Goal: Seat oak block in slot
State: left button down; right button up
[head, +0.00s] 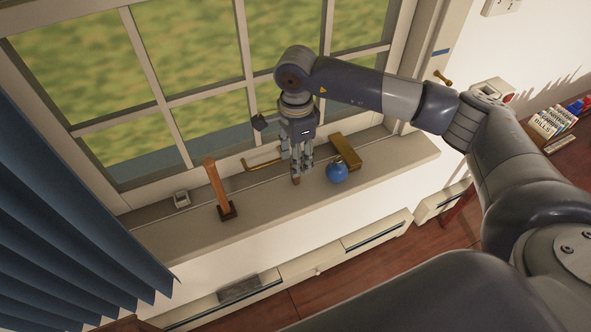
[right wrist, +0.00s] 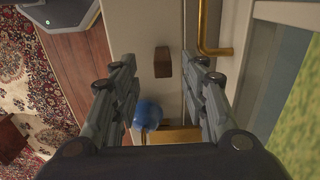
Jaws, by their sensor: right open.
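A small brown block (head: 296,180), which looks like the oak block, is on the window sill just below my right gripper (head: 302,168). In the right wrist view the block (right wrist: 163,62) shows between the open fingertips of the right gripper (right wrist: 163,66), nearer the right finger, with visible gaps on both sides. I cannot tell whether the fingertips have come down around it or are still above it. No slot can be made out clearly in either view. My left gripper is not in view.
A blue ball (head: 337,172) and a yellow-brown box (head: 345,151) are close right of the gripper. A brass window handle (head: 262,163) is close behind. An orange-brown post on a dark base (head: 226,210) and a small pale object (head: 181,199) stand left. Sill between is clear.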

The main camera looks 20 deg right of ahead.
jog(key=f+p, duration=0.1)
jog(key=f, duration=0.3)
jog(key=shift+w+f, duration=0.15)
jog(key=shift+w, duration=0.05)
grip_shut()
jog(key=shift+r, duration=0.4)
jog(key=r, duration=0.1)
jog(key=b, duration=0.1)
jog(key=s+r+b, duration=0.1)
jog(key=shift+a+r, duration=0.25)
jog(key=shift+r, duration=0.05)
jog(key=s+a+r+b, duration=0.1)
jog(key=s+a+b, duration=0.35)
jog(key=s, duration=0.85)
jog(key=d+n, duration=0.1)
jog(key=n, duration=0.5)
jog(key=d+r+n, duration=0.1)
jog(key=n, duration=0.4)
jog(key=d+r+n, duration=0.1)
jog(key=d+n, duration=0.1)
jog(key=n, duration=0.4)
jog(key=shift+s+n+p, duration=0.25)
jog(key=shift+n+p, duration=0.05)
jog(key=shift+d+r, duration=0.1)
